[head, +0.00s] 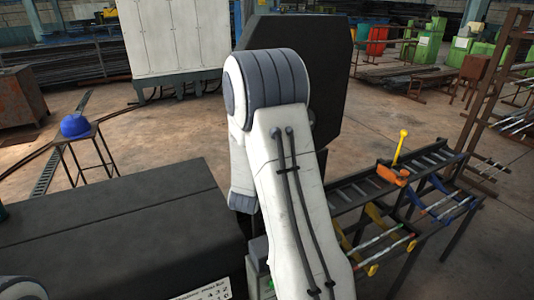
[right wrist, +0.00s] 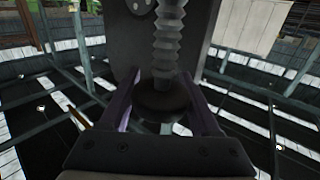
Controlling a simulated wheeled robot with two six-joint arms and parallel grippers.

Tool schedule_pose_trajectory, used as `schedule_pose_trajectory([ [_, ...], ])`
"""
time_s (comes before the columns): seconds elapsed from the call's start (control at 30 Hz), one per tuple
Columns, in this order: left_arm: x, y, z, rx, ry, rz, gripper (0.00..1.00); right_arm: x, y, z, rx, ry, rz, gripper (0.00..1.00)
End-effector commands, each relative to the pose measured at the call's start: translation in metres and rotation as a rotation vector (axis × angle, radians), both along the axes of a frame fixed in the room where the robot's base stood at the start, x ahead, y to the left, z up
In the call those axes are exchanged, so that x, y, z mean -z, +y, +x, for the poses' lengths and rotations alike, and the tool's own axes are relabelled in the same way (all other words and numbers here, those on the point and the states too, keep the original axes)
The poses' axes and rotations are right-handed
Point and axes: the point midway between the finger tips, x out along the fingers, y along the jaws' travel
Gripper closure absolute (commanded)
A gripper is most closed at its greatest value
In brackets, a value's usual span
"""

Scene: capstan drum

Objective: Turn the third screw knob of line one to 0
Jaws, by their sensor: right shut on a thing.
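In the right wrist view, my right gripper (right wrist: 160,88) is shut on a dark round knob (right wrist: 162,104), with one finger on each side of it. A grey ribbed screw spindle (right wrist: 168,40) rises from the knob in front of a dark plate (right wrist: 138,62). No scale or number on the knob is readable. Whether this is the third knob of line one cannot be told. In the head view, my right arm covers the middle, and its gripper and the knob are hidden. My left gripper is not in view.
In the head view, a tall dark machine panel (head: 332,70) stands behind my right arm. A long black cabinet (head: 105,235) with a label (head: 207,293) fills the lower left. A rail rack (head: 355,193) stands at right. A blue helmet (head: 75,125) sits on a stool.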

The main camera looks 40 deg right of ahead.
Motion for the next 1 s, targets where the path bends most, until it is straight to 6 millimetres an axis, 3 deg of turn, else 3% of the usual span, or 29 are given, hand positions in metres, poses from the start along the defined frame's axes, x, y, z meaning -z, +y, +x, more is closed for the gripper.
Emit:
schedule_pose_trajectory([
  [0.03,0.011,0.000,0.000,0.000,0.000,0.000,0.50,0.005,-0.001,-0.002,-0.038,-0.002,-0.001,0.92],
  [0.2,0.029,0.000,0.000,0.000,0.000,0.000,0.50,0.004,0.001,0.002,-0.197,-0.004,-0.001,0.92],
  [0.5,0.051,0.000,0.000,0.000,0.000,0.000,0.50,0.003,0.008,0.006,-0.480,-0.001,0.000,0.92],
  [0.73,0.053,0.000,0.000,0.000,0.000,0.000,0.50,0.000,0.014,0.009,-0.700,-0.001,0.001,0.92],
  [1.0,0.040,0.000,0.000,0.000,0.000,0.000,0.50,-0.002,0.023,0.011,-0.960,-0.001,0.003,0.92],
])
